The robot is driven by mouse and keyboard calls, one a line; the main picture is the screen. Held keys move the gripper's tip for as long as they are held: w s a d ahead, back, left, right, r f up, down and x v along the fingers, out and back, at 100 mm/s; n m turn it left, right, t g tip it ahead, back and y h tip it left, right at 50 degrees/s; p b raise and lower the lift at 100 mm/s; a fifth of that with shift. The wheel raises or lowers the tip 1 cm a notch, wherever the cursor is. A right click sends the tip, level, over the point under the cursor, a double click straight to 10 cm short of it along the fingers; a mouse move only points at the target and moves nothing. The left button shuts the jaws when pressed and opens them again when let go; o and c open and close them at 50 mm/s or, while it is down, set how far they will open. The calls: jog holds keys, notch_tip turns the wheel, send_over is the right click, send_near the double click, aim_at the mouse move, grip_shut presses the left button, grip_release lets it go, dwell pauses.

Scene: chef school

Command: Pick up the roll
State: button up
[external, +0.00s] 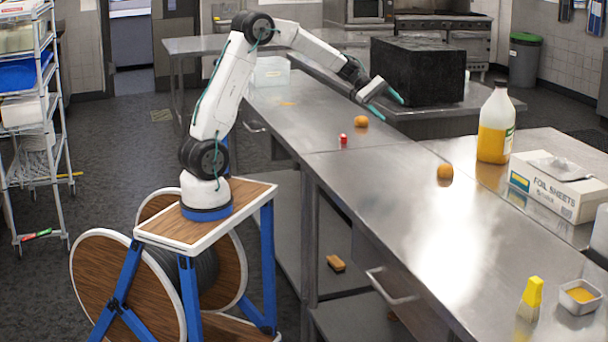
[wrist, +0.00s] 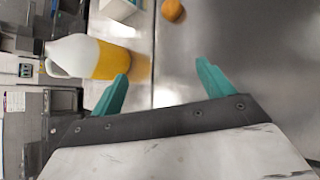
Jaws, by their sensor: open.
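Two small round orange-brown items that look like rolls are on the steel counters in the external view. One roll (external: 361,121) is at the far end, below and left of my gripper; the other roll (external: 445,172) is nearer, left of the yellow jug. My gripper (external: 386,104) is open and empty, raised above the counter, with teal fingers apart. In the wrist view, one round orange item (wrist: 172,10) shows at the top edge, beyond the open fingers (wrist: 162,72) and partly cut off. Which of the two it is, I cannot tell for sure.
A jug of yellow liquid (external: 496,125) and a foil sheets box (external: 553,186) stand at the right. A small red item (external: 343,139) lies near the far roll. A black block (external: 418,70) stands behind my gripper. The middle of the near counter is clear.

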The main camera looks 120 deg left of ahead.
jog(key=s+a+f+n+t+y, duration=0.1)
jog(key=s+a+f+n+y, duration=0.15)
jog(key=s+a, duration=0.4)
jog(key=s+a+f+n+y, duration=0.1)
jog(key=s+a+f+n, duration=0.25)
jog(key=a, duration=0.65)
jog(key=n+y, duration=0.4)
jog(key=n, duration=0.3)
send_over(342, 125)
jog(key=w+a, duration=0.1)
jog(key=w, duration=0.2)
notch_tip(342, 125, down, 6)
jog(key=shift+w+f, duration=0.1)
jog(key=shift+f, duration=0.1)
jog(key=shift+n+h, duration=0.25)
jog(key=shift+n, duration=0.25)
jog(key=s, duration=0.1)
jog(key=s+d+f, duration=0.1)
jog(key=s, duration=0.2)
jog(key=shift+s+d+f, duration=0.3)
jog(key=shift+f, duration=0.2)
jog(key=shift+x, duration=0.95)
jog(key=x, duration=0.5)
jog(key=shift+w+d+r, duration=0.15)
jog(key=shift+w+r, duration=0.05)
jog(key=shift+w, duration=0.2)
jog(key=c, duration=1.1)
